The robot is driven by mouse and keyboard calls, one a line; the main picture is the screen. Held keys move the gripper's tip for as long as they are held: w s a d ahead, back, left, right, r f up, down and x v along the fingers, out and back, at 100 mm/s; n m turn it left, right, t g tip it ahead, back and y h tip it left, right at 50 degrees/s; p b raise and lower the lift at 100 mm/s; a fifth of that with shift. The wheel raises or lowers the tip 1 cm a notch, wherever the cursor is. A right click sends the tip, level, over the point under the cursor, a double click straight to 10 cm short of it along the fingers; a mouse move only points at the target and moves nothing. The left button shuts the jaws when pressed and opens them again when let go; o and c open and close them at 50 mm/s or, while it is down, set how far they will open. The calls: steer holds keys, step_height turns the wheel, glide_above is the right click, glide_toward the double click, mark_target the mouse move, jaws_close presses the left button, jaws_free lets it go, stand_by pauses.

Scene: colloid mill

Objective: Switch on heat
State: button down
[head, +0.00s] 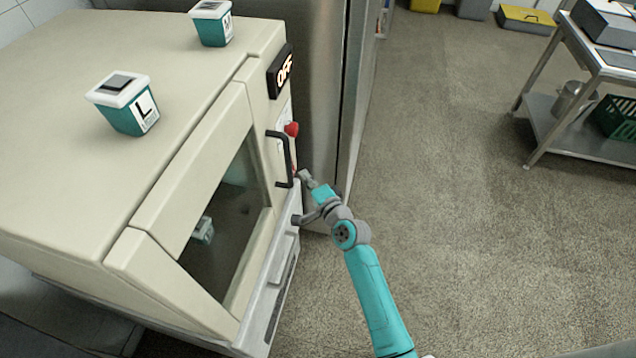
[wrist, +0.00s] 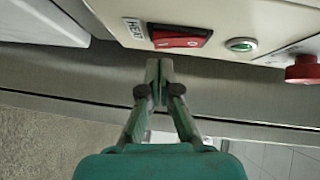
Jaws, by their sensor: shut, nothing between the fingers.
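The heat switch (wrist: 180,38) is a red rocker in a black frame beside a label reading HEAT (wrist: 133,29). It shows in the wrist view on the beige panel of the machine (head: 85,190). My gripper (wrist: 159,64) is shut and empty, its fingertips just below the switch in that view. I cannot tell whether they touch it. In the head view my gripper (head: 304,175) is at the machine's front, beside the black door handle (head: 281,160). A display (head: 283,71) on the machine reads OFF.
A green button (wrist: 241,45) and a red knob (wrist: 303,69) sit right of the switch; the red knob also shows in the head view (head: 291,129). Tubs marked L (head: 133,108) and M (head: 213,24) stand on top. Open floor lies to the right, before a metal cart (head: 570,135).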

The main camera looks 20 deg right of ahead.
steer(key=shift+w+a+f, duration=0.15)
steer(key=shift+w+a, duration=0.25)
steer(key=shift+a, duration=0.2)
steer(key=shift+w+a+f, duration=0.1)
steer(key=shift+w+a, duration=0.05)
steer(key=shift+a, duration=0.05)
